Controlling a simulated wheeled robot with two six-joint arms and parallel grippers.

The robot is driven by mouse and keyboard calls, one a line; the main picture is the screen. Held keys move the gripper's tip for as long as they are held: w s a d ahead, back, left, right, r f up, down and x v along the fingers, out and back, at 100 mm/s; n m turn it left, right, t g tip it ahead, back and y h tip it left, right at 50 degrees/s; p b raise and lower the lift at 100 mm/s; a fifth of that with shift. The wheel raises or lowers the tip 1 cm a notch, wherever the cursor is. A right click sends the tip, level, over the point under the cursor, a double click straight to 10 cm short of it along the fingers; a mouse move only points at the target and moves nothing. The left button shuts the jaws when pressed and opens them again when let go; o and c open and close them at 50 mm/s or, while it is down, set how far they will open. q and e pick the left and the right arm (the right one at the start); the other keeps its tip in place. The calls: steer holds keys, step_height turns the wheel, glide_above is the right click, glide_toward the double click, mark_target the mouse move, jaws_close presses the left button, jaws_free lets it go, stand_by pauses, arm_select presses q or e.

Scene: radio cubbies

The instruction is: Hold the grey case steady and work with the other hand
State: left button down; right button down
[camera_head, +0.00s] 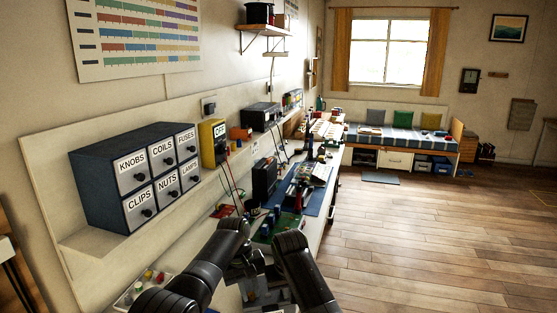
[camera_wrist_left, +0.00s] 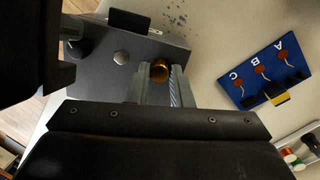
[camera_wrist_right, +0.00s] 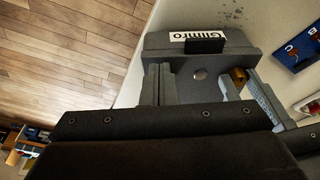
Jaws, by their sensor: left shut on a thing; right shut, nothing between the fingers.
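The grey case (camera_wrist_left: 105,70) lies on the pale bench top, with a silver button, a black knob (camera_wrist_left: 76,50) and a brass-coloured knob (camera_wrist_left: 160,71). In the right wrist view the case (camera_wrist_right: 215,66) shows a white "Glimro" label. My left gripper (camera_wrist_left: 158,86) is shut on the brass-coloured knob at one end of the case. My right gripper (camera_wrist_right: 159,82) is shut and empty over the other end, close to the black knob; its fingers hide that knob in the right wrist view. In the head view my arms largely hide the case.
A blue board (camera_wrist_left: 267,72) marked A, B, C lies beside the case. A tray of small coloured parts (camera_head: 143,287) is at the bench's near left. The labelled drawer cabinet (camera_head: 135,175) and yellow meter (camera_head: 213,142) stand behind. Wooden floor (camera_head: 430,235) is open at right.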

steer(key=shift+s+a, duration=0.1)
steer(key=shift+a, duration=0.45)
steer(key=shift+s, duration=0.1)
stand_by(0.3)
steer(key=shift+s, duration=0.3)
step_height(320, 180, up, 6)
steer(key=shift+a+f, duration=0.1)
steer(key=shift+a, duration=0.05)
step_height(320, 180, down, 6)
steer(key=d, duration=0.1)
steer(key=shift+w+d, duration=0.25)
steer(key=shift+d, duration=0.05)
stand_by(0.8)
